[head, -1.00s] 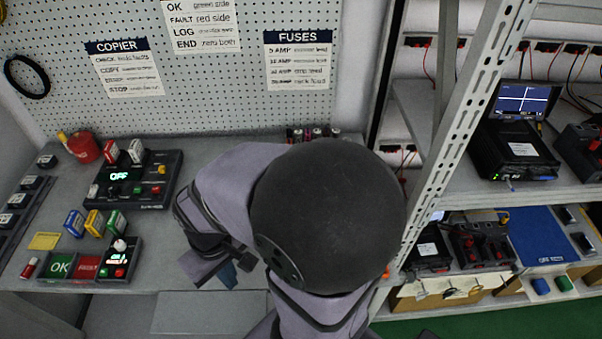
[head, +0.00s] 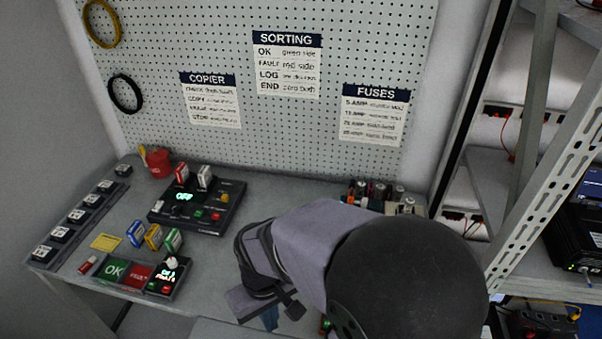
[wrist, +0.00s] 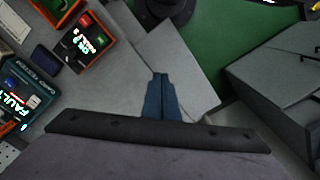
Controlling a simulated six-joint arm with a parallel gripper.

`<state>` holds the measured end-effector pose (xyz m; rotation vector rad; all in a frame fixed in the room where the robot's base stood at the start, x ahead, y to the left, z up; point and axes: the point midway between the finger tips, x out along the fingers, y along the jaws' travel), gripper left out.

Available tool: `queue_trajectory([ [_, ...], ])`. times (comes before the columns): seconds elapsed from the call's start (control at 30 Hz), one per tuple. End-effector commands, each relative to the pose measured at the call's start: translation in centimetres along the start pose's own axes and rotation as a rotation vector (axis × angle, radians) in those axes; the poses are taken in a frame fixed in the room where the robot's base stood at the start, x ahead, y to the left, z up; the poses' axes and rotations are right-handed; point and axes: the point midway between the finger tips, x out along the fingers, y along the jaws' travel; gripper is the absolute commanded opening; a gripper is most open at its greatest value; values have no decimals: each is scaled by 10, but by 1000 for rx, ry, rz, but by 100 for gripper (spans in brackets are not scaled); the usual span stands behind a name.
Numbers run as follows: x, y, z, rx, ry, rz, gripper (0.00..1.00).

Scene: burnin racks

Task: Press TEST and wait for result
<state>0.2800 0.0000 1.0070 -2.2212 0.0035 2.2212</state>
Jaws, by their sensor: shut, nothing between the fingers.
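My gripper (wrist: 165,98) has dark blue fingers closed together and empty, over the front part of the grey bench. In the head view my gripper (head: 270,318) is low in the picture, partly behind my arm. A dark tester box (wrist: 28,92) with a lit display that seems to read FAULT stands at the left of the wrist view, cut off by the edge. My fingers are apart from it. Small coloured controls show on it, but I cannot read a TEST label. In the head view my arm seems to hide this box.
A counter box (head: 170,276) stands beside a green OK pad (head: 117,271) and a red FAULT pad (head: 137,276). A copier unit (head: 213,222) shows OFF, with cards upright in it. Three coloured boxes (head: 153,237) stand between. Fuses (head: 375,194) are at the back right.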

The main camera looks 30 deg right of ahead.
Motion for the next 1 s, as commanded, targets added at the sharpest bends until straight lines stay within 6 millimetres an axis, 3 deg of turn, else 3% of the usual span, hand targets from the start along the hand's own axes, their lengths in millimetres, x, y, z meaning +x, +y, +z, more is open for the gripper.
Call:
queue_trajectory([
  [0.63, 0, 0, 0, 0, 0, 0, 0],
  [0.83, -5, 7, 0, 30, 0, 0, 48],
  [1.0, -14, 33, 7, 154, -27, -2, 88],
])
